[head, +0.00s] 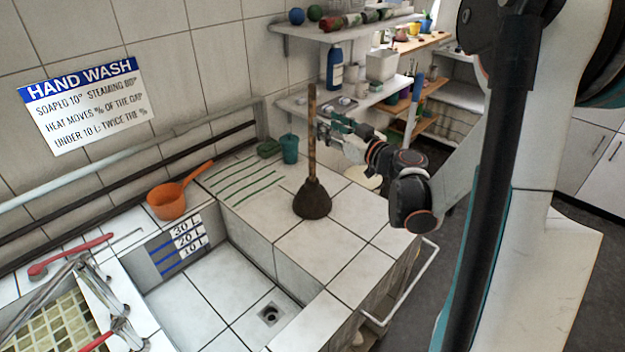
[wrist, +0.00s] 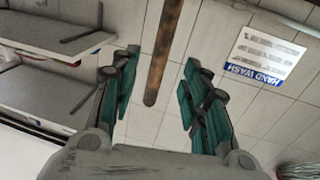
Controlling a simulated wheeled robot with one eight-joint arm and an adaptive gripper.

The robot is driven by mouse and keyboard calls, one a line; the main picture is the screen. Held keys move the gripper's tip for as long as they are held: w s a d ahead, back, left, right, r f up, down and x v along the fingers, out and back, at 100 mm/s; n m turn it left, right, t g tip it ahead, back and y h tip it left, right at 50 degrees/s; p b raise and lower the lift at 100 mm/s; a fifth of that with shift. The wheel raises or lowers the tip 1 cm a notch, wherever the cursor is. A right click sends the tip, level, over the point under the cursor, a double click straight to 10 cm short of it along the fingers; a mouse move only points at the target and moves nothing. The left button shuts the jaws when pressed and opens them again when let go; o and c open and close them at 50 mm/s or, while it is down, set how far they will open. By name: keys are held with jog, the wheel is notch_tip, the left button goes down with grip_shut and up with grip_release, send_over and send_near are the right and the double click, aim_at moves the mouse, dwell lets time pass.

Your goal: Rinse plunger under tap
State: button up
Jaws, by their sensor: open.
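The plunger (head: 312,195) stands upright on its dark cup on the tiled counter right of the sink basin. Its brown wooden handle (wrist: 165,50) also shows in the wrist view, between the spread fingers. My gripper (head: 326,130) is open, at the upper handle from the right. In the wrist view my gripper (wrist: 160,62) shows gaps on both sides of the handle. The metal tap (head: 58,285), with red levers, is at the lower left, partly cut off. The sink basin (head: 215,290) has a drain and looks empty.
An orange scoop (head: 168,203) sits on the back ledge. A teal cup (head: 289,148) and a green sponge-like block (head: 268,147) stand behind the plunger. Shelves with bottles (head: 334,70) are behind my gripper. A white rail (head: 405,290) runs along the counter's right side.

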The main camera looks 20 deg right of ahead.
aim_at(312, 115)
jog(key=shift+b+x, duration=0.9)
jog(key=shift+x, duration=2.9)
jog(key=shift+r, duration=0.1)
grip_shut()
